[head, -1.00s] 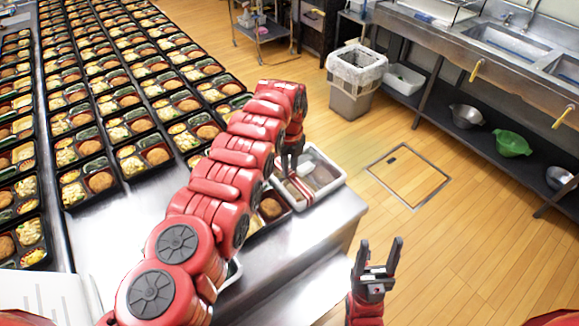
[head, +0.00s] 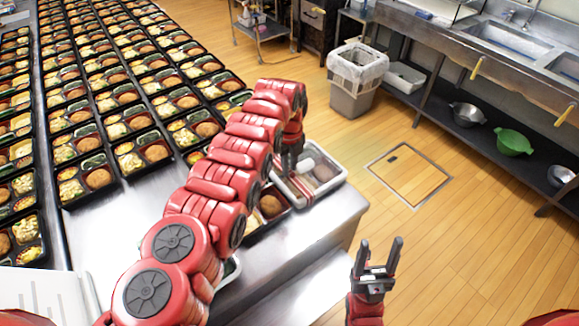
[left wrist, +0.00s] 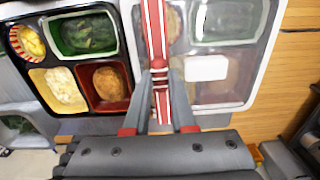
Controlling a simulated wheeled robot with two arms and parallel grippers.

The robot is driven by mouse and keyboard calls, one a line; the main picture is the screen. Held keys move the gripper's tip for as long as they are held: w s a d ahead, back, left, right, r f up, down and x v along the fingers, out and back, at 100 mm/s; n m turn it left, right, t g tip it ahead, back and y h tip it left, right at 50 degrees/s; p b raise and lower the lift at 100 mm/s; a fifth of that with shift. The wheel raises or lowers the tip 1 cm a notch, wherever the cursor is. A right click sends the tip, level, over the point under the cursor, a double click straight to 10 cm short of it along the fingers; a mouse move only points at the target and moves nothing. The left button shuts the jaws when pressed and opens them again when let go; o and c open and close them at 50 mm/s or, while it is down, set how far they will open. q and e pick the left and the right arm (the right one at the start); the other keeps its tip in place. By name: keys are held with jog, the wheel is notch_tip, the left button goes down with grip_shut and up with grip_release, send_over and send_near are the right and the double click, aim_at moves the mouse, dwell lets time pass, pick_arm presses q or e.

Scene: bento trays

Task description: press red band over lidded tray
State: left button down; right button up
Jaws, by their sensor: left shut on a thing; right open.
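The lidded tray (head: 330,184), with a clear lid over its food, sits at the table's right end; it also shows on the right in the left wrist view (left wrist: 262,50). The red band (left wrist: 154,25), striped red and white, runs along the lidded tray's left side. In the head view the band (head: 299,187) shows below my left gripper. My left gripper (left wrist: 160,88) is shut on the band. Whether the band touches the lid all along is unclear. My right gripper (head: 379,256) is open and empty, off the table's right side over the floor.
An unlidded bento tray (left wrist: 76,118) lies directly left of the lidded tray. Many filled bento trays (head: 130,130) stand in rows at the left. Bare metal table (head: 310,235) lies in front of the lidded tray. A bin (head: 355,75) stands beyond.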

dwell(0.3)
pick_arm(q)
jog(key=shift+c, duration=0.6)
grip_release()
